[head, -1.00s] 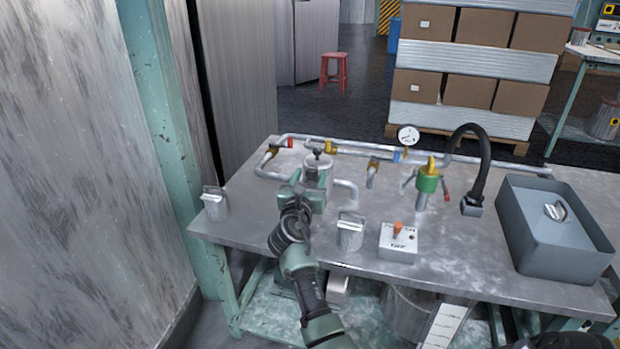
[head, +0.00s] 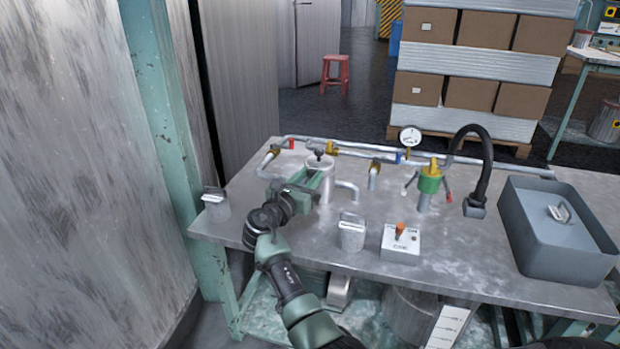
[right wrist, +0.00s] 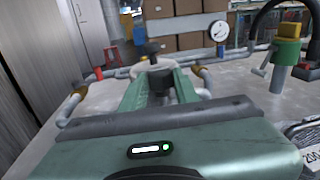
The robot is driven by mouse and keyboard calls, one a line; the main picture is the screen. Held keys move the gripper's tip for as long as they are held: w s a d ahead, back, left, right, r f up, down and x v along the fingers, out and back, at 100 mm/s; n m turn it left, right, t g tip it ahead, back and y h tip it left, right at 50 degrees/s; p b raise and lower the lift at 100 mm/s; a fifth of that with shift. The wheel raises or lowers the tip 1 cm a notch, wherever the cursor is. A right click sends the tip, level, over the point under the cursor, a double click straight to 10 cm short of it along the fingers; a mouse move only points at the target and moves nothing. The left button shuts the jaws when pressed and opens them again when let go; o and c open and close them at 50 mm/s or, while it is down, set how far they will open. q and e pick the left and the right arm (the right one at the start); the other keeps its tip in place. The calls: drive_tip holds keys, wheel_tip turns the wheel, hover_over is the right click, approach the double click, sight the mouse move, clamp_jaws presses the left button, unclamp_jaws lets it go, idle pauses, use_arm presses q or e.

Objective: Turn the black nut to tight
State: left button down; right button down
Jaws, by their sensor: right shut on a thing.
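The black nut (head: 318,154) sits at the top of a short metal cylinder (head: 325,188) at the back left of the bench. It also shows in the right wrist view (right wrist: 153,47), straight ahead between the green fingers. My right gripper (head: 322,168) reaches in from the front left, level with the cylinder's top. Its jaws (right wrist: 157,78) are shut on the black nut; the exact contact is partly hidden by the fingers. My left gripper is in neither view.
Pipes with a pressure gauge (head: 410,137) run behind the cylinder. A bent pipe (head: 347,188) stands close on its right. Farther right are a switch box (head: 401,244), a green valve (head: 428,184), a black hose (head: 487,165) and a grey bin (head: 530,230).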

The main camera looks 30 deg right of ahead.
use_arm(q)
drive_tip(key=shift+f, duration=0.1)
use_arm(e)
drive_tip(key=shift+f, duration=0.15)
drive_tip(key=c, duration=1.1)
unclamp_jaws()
drive_tip(key=shift+o, duration=0.2)
drive_tip(key=v, duration=0.2)
drive_tip(key=shift+s+a+p, duration=0.2)
drive_tip(key=shift+a+p, duration=0.15)
drive_tip(key=shift+p, duration=0.05)
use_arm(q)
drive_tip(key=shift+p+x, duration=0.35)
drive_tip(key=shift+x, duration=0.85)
use_arm(e)
drive_tip(key=shift+v, duration=2.5)
